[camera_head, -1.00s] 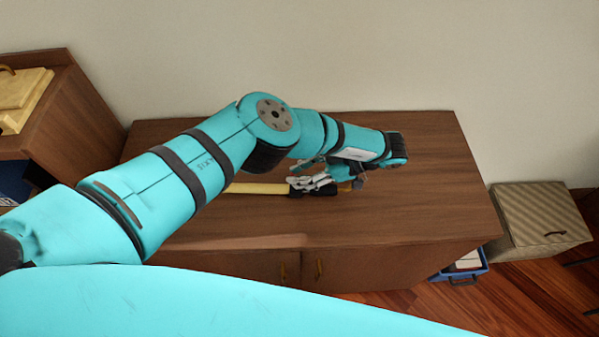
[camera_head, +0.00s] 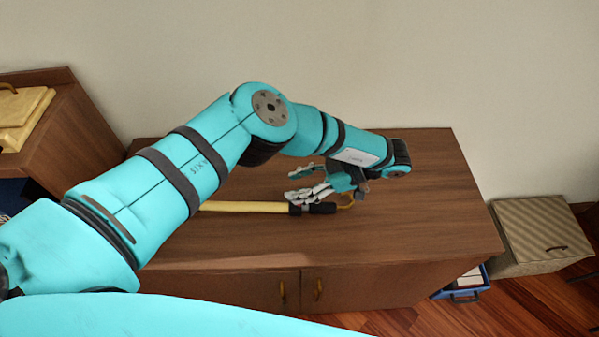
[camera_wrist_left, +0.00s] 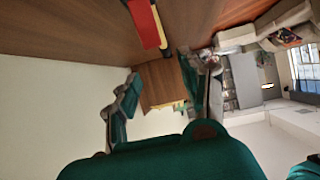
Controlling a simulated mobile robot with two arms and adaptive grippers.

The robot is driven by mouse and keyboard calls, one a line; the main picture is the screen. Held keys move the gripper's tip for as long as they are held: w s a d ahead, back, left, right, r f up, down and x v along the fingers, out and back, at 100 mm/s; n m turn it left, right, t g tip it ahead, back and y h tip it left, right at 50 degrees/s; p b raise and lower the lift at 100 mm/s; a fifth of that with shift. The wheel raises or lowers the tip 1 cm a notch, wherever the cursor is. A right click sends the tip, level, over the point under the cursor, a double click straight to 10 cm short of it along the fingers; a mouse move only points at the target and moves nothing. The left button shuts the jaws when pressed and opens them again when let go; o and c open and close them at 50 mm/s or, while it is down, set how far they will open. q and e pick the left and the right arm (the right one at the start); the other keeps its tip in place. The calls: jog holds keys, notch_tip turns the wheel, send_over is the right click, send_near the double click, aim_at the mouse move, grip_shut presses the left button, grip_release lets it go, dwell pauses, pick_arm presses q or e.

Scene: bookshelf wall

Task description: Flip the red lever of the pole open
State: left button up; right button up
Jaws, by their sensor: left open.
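A yellow pole (camera_head: 245,207) with a black section (camera_head: 322,208) lies across the wooden cabinet top. My left gripper (camera_head: 304,181) is open, with its fingers pointing left beside the pole's black section. One grey finger overlaps that section in the head view; contact cannot be told. In the left wrist view, the red lever (camera_wrist_left: 143,22) shows near the top, along the yellow pole (camera_wrist_left: 161,28). It lies outside the space between the spread fingers of my left gripper (camera_wrist_left: 160,75). The red lever cannot be made out in the head view. My right gripper is not in view.
The wooden cabinet top (camera_head: 400,225) is bare around the pole. A yellow box (camera_head: 22,115) sits on a shelf unit at left. A striped box (camera_head: 540,235) and a blue bin (camera_head: 463,287) stand on the floor at right.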

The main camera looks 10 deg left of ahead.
pick_arm(q)
notch_tip(320, 180, up, 6)
jog(key=shift+r, duration=0.2)
jog(key=shift+s, duration=0.15)
dwell(0.4)
